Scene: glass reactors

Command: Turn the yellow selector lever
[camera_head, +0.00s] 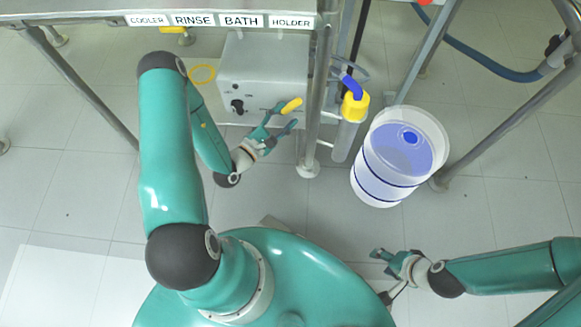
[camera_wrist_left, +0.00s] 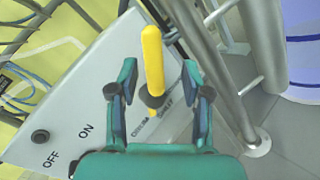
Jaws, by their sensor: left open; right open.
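The yellow selector lever (camera_head: 291,105) sticks out from the front of a grey control box (camera_head: 262,70). In the left wrist view the lever (camera_wrist_left: 153,62) stands upright in the picture, on a dark round hub above partly hidden lettering. My left gripper (camera_head: 283,118) is open at the box front, close to the lever. In the left wrist view its two fingers (camera_wrist_left: 158,82) are on either side of the lever, with gaps visible on both sides. My right gripper (camera_head: 386,262) is open and empty, low in the head view, far from the box.
A black knob (camera_head: 237,106) is on the box, left of the lever; the wrist view shows ON and OFF marks. A metal post (camera_head: 316,90) stands just right of the lever. A yellow-topped tube (camera_head: 354,107) and a white bucket (camera_head: 374,183) with blue liquid are further right.

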